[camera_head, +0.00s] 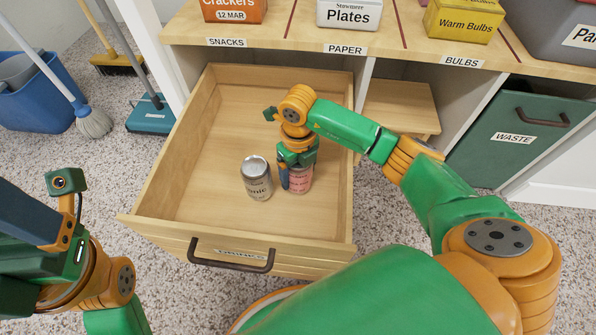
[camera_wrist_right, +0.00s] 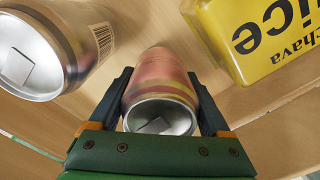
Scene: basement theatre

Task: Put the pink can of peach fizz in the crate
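The pink can (camera_head: 299,180) stands in the open drawer, right of a grey tonic can (camera_head: 256,178). My right gripper (camera_head: 297,172) reaches down over the pink can from above. In the right wrist view the fingers lie along both sides of the pink can (camera_wrist_right: 161,85), with no clear gap, so they look shut on it. I cannot tell whether the can is off the drawer floor. My left gripper (camera_head: 62,235) is at the left edge, away from the drawer; its fingers cannot be made out. I cannot pick out a crate for certain.
The drawer (camera_head: 200,140) has free floor to the left. A yellow juice carton (camera_wrist_right: 262,38) is close right of the pink can in the wrist view. Above are the shelf's Crackers, Plates and Warm Bulbs boxes (camera_head: 463,20) and a grey container (camera_head: 548,42). The green waste bin (camera_head: 500,160) is right.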

